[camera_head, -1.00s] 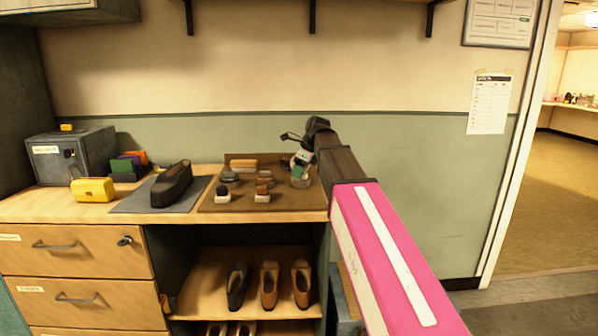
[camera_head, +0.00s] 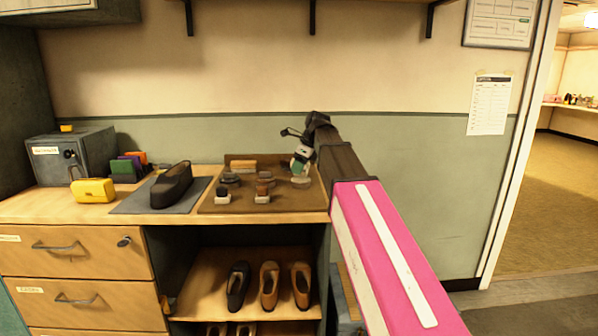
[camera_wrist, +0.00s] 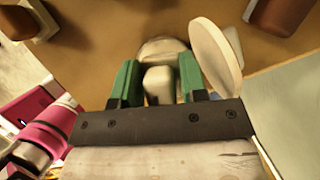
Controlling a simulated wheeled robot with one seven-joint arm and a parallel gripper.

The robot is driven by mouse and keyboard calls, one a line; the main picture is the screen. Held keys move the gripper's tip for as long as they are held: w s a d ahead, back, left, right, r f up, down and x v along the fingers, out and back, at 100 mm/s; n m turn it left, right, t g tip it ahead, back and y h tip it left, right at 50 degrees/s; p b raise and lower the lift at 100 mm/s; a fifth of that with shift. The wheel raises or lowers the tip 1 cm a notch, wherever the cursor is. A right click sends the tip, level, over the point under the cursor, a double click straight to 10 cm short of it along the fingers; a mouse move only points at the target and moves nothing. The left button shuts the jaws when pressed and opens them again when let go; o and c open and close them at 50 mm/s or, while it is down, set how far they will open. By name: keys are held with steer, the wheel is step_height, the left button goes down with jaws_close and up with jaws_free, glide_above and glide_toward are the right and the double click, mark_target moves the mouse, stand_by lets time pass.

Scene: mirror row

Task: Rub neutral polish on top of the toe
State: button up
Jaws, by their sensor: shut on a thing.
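A dark slip-on shoe (camera_head: 171,186) stands on a grey mat (camera_head: 126,205) on the counter, left of the brown board. My gripper (camera_head: 299,165) is over the right end of the board. In the wrist view, its green fingers are shut on a small cream applicator (camera_wrist: 159,86), with a rounded pale end beyond them. A pale round disc (camera_wrist: 216,60) shows just right of the fingers; a pale disc (camera_head: 300,180) also shows under the gripper in the head view. I cannot tell which of these is neutral polish.
The brown board (camera_head: 240,205) carries several small tins and daubers and a wood-backed brush (camera_head: 243,165). Shoes sit on the shelf below.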

steer(key=shift+r, duration=2.5)
steer(key=shift+d, duration=0.1)
